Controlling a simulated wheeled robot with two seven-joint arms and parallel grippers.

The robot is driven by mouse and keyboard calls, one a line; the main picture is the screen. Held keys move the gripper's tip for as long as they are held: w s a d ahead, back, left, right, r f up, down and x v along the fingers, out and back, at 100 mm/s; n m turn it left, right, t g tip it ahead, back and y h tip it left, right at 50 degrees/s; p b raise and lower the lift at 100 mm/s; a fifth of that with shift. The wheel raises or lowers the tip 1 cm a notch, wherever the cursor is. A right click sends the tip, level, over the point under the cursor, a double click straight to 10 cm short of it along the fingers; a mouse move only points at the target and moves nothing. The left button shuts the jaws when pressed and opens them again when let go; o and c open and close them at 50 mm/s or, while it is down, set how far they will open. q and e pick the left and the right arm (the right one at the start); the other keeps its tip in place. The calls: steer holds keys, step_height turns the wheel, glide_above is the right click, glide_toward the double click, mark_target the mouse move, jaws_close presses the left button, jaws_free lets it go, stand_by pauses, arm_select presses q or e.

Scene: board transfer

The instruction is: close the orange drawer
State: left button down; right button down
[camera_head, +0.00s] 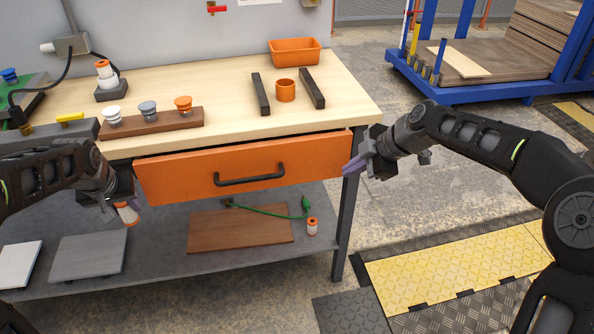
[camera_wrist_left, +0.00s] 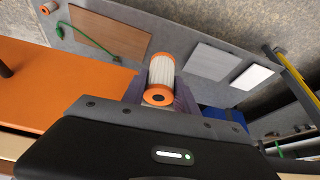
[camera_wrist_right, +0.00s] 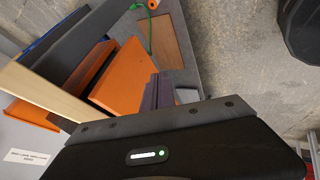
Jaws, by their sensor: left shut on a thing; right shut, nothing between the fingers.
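The orange drawer (camera_head: 250,167) under the workbench has a black bar handle (camera_head: 250,178). A dark gap shows above its front, and it stands a little out from the bench. It also shows in the right wrist view (camera_wrist_right: 124,80). My right gripper (camera_head: 352,166) is shut and empty, its purple fingers close by the drawer's right end; I cannot tell if they touch. My left gripper (camera_head: 122,203) is shut on a white and orange cylinder (camera_wrist_left: 160,78), left of the drawer and below the bench top's level.
The bench top (camera_head: 225,85) holds an orange bin (camera_head: 295,51), an orange ring (camera_head: 286,90), two dark bars and a brown rack (camera_head: 150,122) with several knobs. The lower shelf (camera_head: 160,245) holds boards, a green cable and another cylinder (camera_head: 312,227).

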arm_select(q)
steer(key=shift+w+a+r, duration=0.1)
steer(key=shift+w+a, duration=0.1)
arm_select(e)
steer(key=v, duration=0.8)
steer(key=shift+a+r, duration=0.15)
steer(key=shift+w, duration=0.1)
